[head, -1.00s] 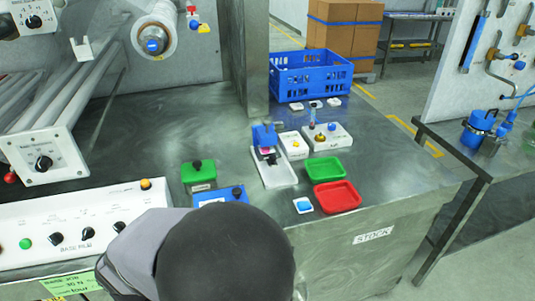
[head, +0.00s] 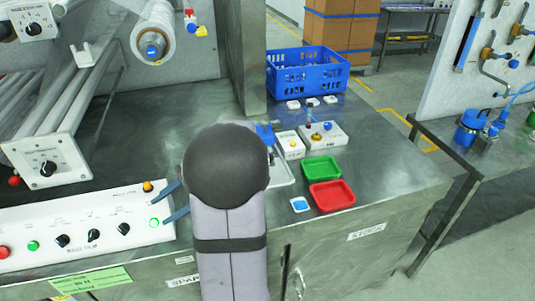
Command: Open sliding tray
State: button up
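My gripper (head: 163,207) shows two blue-grey fingers spread apart, pointing left, near the right end of the white control panel (head: 90,232). Nothing shows between them. My dark arm joint covers the bench just right of the fingers. A shallow white tray (head: 284,176) under a small blue device (head: 265,133) lies right of my arm, partly hidden by it. I cannot tell whether this is the sliding tray. Cabinet fronts with a "STOCK" label (head: 367,235) and a partly hidden label beginning "SPAR" (head: 184,280) are below the bench top.
A green tray (head: 321,167) and a red tray (head: 332,195) sit near the bench's front edge, beside a small blue-topped block (head: 299,204). White boxes with knobs (head: 323,135) stand behind them. A blue crate (head: 306,72) is at the back. Rollers are at the left.

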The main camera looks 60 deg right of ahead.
jog(key=d+m+t+h, duration=0.1)
jog(key=d+m, duration=0.1)
jog(key=d, duration=0.2)
jog(key=s+d+r+m+t+h, duration=0.1)
jog(key=d+m, duration=0.1)
jog(key=d, duration=0.3)
jog(key=s+d+r+m+t+h, duration=0.1)
jog(key=d+m, duration=0.1)
jog(key=d, duration=0.3)
jog(key=shift+d+h, duration=0.25)
jog(key=shift+h, duration=0.05)
jog(key=s+d+f+m+h+b, duration=0.1)
jog(key=s+d+f+m+h, duration=0.1)
jog(key=s+d+m, duration=0.3)
jog(key=s+d+f+m+h+b, duration=0.1)
jog(key=s+d+f+m+h, duration=0.1)
jog(key=s+d+m, duration=0.3)
jog(key=s+d+f+m+h+b, duration=0.2)
jog(key=s+d+m, duration=0.3)
jog(key=d, duration=0.6)
jog(key=shift+s+f+t+h, duration=0.1)
jog(key=shift+f+t+h, duration=0.25)
jog(key=shift+h, duration=0.35)
jog(key=shift+w+d, duration=0.1)
jog(key=shift+w, duration=0.35)
jog(key=shift+p+x, duration=0.8)
jog(key=shift+x, duration=2.45)
grip_shut()
